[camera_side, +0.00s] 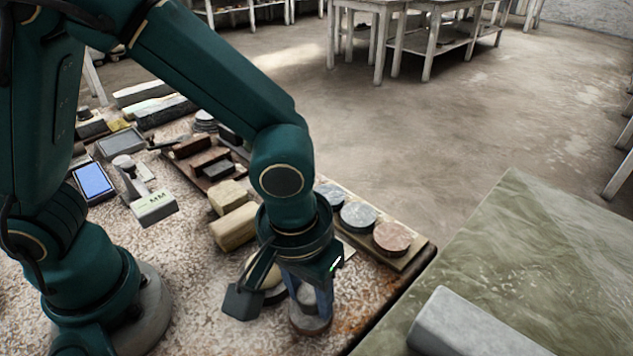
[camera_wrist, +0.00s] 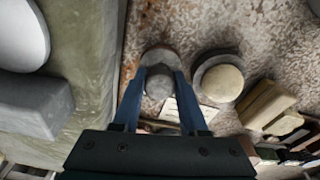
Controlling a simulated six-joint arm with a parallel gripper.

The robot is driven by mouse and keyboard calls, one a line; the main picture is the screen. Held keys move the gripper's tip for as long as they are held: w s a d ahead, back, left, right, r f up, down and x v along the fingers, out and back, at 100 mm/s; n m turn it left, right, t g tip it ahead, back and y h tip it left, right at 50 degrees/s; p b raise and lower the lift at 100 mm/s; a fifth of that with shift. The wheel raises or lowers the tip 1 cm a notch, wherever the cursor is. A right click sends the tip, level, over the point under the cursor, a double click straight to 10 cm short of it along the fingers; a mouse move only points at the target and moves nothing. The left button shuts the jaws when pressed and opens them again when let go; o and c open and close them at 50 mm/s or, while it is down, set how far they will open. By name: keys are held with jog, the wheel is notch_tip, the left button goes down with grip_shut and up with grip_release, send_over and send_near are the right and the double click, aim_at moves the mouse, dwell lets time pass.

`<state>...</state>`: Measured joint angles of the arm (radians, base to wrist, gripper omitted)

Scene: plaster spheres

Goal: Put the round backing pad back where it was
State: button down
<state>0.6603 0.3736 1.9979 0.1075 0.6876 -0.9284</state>
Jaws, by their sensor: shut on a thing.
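My gripper (camera_side: 309,298) points down near the table's front right edge. Its blue fingers are shut on the grey knob of the round backing pad (camera_side: 309,322), a flat disc. In the wrist view the pad (camera_wrist: 160,55) shows between and beyond the fingertips, its knob gripped between them. The pad is at or just above the speckled table top; I cannot tell whether it touches. The fingers hide part of it.
A pale round pad in a dark round holder (camera_wrist: 222,82) sits close beside. A board (camera_side: 415,248) carries several round discs (camera_side: 358,216). A greenish slab (camera_side: 520,250) with a grey block (camera_side: 470,325) lies right.

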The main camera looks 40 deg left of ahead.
jog(key=shift+f, duration=0.7)
jog(key=shift+f, duration=0.15)
jog(key=shift+c, duration=2.2)
grip_release()
